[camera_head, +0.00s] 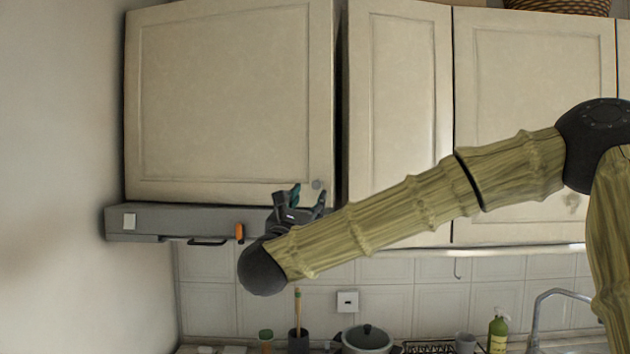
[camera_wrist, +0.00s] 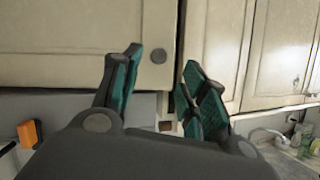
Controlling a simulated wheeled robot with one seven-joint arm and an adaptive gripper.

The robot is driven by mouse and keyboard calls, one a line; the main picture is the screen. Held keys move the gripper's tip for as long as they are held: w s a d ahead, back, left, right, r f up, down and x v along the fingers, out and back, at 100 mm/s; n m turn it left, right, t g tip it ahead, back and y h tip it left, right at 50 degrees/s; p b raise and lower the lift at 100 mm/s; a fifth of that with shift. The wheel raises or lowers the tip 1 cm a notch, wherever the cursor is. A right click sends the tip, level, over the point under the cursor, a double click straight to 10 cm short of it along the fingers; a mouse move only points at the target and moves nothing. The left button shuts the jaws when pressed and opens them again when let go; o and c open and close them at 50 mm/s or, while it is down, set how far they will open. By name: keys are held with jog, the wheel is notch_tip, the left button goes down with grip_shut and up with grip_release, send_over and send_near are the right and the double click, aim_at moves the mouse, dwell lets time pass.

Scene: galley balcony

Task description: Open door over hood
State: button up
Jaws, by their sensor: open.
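The cream door over the hood (camera_head: 230,95) is at the upper left in the head view, and its right edge stands a little off the neighbouring cabinet, with a dark gap there. Its round knob (camera_head: 317,184) is at the lower right corner; the knob (camera_wrist: 158,56) also shows in the wrist view. The grey hood (camera_head: 180,220) is right below the door. My gripper (camera_head: 308,192) is at the door's lower right corner by the knob. In the wrist view its teal-padded fingers (camera_wrist: 160,72) are open, and the knob appears between and beyond them. Contact cannot be told.
Closed cabinets (camera_head: 400,110) stand to the right of the door. A pot (camera_head: 367,338), a green bottle (camera_head: 498,330) and a faucet (camera_head: 545,310) are on the counter below. A wall (camera_head: 60,150) is close on the left.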

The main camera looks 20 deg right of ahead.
aim_at(316, 186)
jog(key=shift+p+x, duration=1.9)
jog(key=shift+x, duration=1.8)
jog(key=shift+c, duration=0.4)
jog(key=shift+a, duration=0.1)
grip_shut()
